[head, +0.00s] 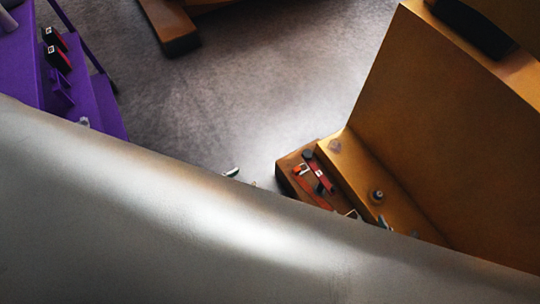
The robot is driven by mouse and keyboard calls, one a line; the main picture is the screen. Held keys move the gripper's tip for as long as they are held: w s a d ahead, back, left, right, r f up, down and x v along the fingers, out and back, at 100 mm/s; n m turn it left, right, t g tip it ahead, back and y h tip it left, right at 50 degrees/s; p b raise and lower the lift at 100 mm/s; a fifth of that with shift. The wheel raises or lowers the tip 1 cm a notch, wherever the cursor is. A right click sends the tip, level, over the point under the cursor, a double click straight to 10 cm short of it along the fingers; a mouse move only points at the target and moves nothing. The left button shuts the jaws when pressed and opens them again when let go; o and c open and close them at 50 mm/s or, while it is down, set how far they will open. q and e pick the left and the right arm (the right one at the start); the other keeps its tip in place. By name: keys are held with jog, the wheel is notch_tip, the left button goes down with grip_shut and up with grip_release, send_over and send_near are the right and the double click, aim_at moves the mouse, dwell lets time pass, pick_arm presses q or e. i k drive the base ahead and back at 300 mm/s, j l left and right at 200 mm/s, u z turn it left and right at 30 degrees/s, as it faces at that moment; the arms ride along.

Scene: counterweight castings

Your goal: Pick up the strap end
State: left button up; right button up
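A red and black piece with a small white marker (318,172) lies on the low brown step of the orange casting (440,120). An orange-red band (311,193) lies beside it; I cannot tell for sure which part is the strap end. A small grey tip, seemingly of my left gripper (231,172), shows above the edge of a large grey surface, left of the step. Small grey tips, seemingly of my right gripper (383,222), show at the same edge below the red piece. The rest of both grippers is hidden, and I see nothing held.
The large grey surface (180,220) blocks the lower part of the view. A purple rack or cart (95,98) at the left carries red and black pieces (58,57). A brown beam (168,25) lies at the top. Grey floor (240,90) between is clear.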

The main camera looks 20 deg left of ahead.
aim_at(296, 170)
jog(key=u, duration=0.2)
jog(key=z, duration=1.7)
jog(key=u, duration=1.7)
jog(key=j+z, duration=0.2)
jog(key=z, duration=0.25)
jog(key=k+j+z, duration=0.15)
jog(key=z, duration=0.3)
jog(key=k+j+z, duration=0.1)
jog(key=z, duration=0.35)
